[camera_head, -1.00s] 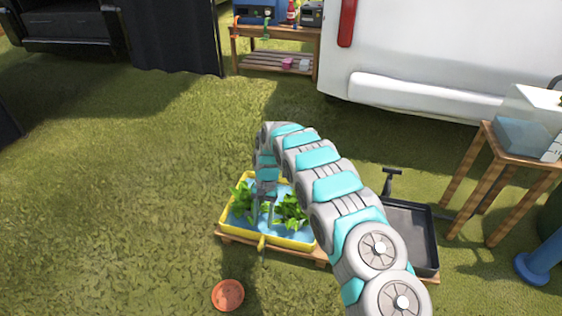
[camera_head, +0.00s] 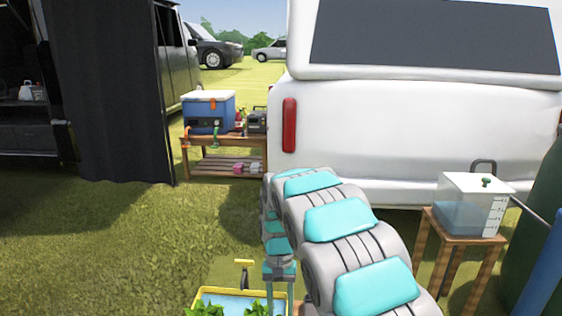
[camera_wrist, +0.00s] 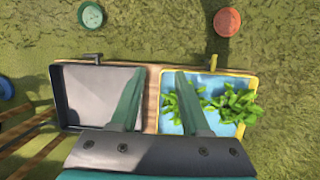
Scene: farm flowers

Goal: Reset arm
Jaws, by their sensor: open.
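My arm, grey and teal, reaches forward from the bottom right in the head view. My gripper (camera_wrist: 160,98) shows in the wrist view with its two green fingers spread apart and nothing between them. In the wrist view it is above a black tray (camera_wrist: 66,102) and a yellow-rimmed tray (camera_wrist: 250,100). Leafy green plants (camera_wrist: 238,103) stand in blue water in the yellow tray. In the head view only the far part of the yellow tray (camera_head: 215,291) shows at the bottom edge, beside my arm.
A water tank (camera_head: 470,212) stands on a wooden stand (camera_head: 468,238) at right. A blue cooler (camera_head: 208,112) sits on a wooden shelf (camera_head: 222,150) behind. A white vehicle (camera_head: 400,130) fills the back. Orange (camera_wrist: 227,22) and green (camera_wrist: 90,15) round things lie on the grass.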

